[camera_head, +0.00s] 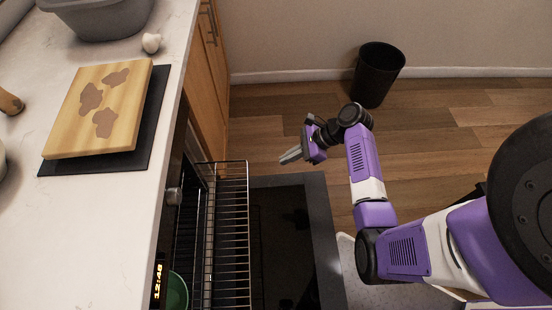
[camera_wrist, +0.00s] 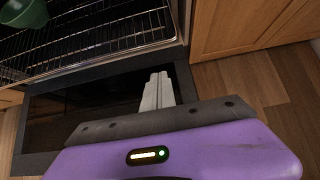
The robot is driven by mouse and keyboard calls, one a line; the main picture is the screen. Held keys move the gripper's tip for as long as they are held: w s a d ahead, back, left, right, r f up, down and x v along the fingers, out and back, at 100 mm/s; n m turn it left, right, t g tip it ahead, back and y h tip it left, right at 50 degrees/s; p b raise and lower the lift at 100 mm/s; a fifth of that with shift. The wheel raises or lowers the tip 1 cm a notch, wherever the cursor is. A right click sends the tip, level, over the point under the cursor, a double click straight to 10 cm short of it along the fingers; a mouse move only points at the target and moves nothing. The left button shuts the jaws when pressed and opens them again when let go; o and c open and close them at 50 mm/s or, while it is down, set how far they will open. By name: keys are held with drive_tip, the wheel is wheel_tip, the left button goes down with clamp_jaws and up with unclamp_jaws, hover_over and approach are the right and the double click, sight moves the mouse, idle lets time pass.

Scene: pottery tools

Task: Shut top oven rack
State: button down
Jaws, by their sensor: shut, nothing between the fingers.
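The top oven rack (camera_head: 230,230) is a metal wire rack that sticks part way out of the oven. In the wrist view the rack (camera_wrist: 112,36) spans the upper left. The oven door (camera_head: 318,225) is folded down, with a dark glass panel. My gripper (camera_head: 284,159) is shut and empty, in front of the oven near the far end of the door and to the right of the rack, apart from it. In the wrist view its closed fingers (camera_wrist: 158,80) point toward the rack's front edge without visibly touching it.
A green bowl (camera_head: 177,291) is inside the oven; it also shows in the wrist view (camera_wrist: 24,14). The counter (camera_head: 90,220) holds a cutting board (camera_head: 75,130). A black bin (camera_head: 378,75) stands by the wall. Wooden floor beyond the door is clear.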

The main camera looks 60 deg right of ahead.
drive_tip(key=w+a+f+b, duration=0.1)
drive_tip(key=w+a+f, duration=0.5)
drive_tip(key=w, duration=0.2)
drive_tip(key=shift+b, duration=0.4)
drive_tip(key=shift+w, duration=0.1)
drive_tip(key=p, duration=0.3)
approach(188, 176)
drive_tip(key=x, duration=0.4)
drive_tip(key=s+f+x, duration=0.1)
drive_tip(key=x, duration=0.1)
drive_tip(key=shift+w+d+f, duration=0.15)
drive_tip(key=shift+w+f, duration=0.1)
drive_tip(key=shift+w+a+r+b, duration=0.1)
drive_tip(key=shift+w+a+b, duration=0.25)
drive_tip(key=shift+w, duration=0.2)
drive_tip(key=shift+w+a, duration=0.1)
drive_tip(key=shift+a, duration=0.05)
drive_tip(key=shift+r, duration=0.1)
